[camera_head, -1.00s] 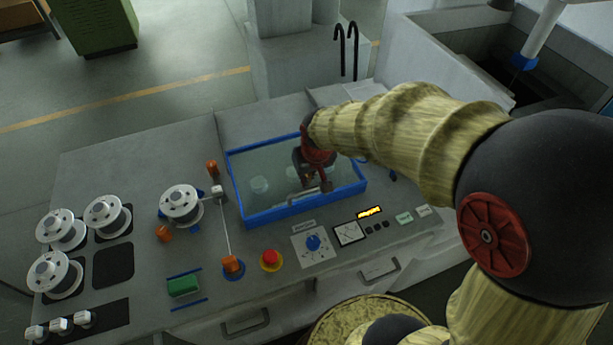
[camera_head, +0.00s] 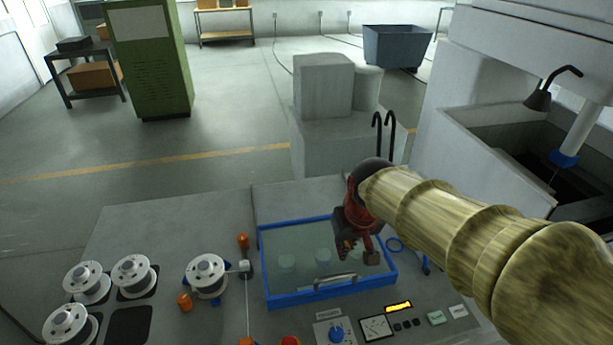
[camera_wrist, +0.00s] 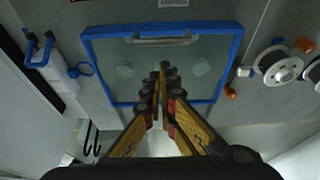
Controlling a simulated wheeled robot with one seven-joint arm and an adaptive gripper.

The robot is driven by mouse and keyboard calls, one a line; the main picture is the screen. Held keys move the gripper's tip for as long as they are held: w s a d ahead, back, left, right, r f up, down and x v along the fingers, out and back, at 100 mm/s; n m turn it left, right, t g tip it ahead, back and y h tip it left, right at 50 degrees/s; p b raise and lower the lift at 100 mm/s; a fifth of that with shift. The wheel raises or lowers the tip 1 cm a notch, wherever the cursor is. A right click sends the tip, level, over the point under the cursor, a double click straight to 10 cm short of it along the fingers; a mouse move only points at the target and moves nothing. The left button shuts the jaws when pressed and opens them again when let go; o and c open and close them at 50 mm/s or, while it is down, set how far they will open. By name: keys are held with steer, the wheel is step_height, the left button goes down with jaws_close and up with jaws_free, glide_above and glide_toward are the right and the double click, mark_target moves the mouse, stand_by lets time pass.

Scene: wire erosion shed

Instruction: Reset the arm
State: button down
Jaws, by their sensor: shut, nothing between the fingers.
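My arm reaches in from the right in the head view. My gripper (camera_head: 358,254) hangs above the right part of a blue-rimmed glass-topped tray (camera_head: 292,300) on the grey bench. In the wrist view my gripper (camera_wrist: 164,72) has its fingertips together with nothing between them, and the blue frame (camera_wrist: 238,45) lies beyond them. The tray has a light bar handle (camera_head: 335,280) along its near side. Pale round shapes show dimly under the glass.
Several white wire spools (camera_head: 206,276) and orange knobs (camera_head: 243,241) stand on the bench at left. Behind are grey blocks (camera_head: 324,88) with two black hooks (camera_head: 383,125); a machine tank (camera_head: 480,150) stands right.

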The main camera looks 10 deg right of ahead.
steer(key=s+r+t, duration=0.1)
steer(key=s+r, duration=0.1)
steer(key=s, duration=0.5)
steer(key=s+r+t, duration=0.1)
steer(key=s+r, duration=0.2)
steer(key=s, duration=0.5)
steer(key=shift+s+a, duration=0.2)
steer(key=shift+a, duration=0.2)
steer(key=c, duration=2.5)
jaws_free()
steer(key=shift+c, duration=0.2)
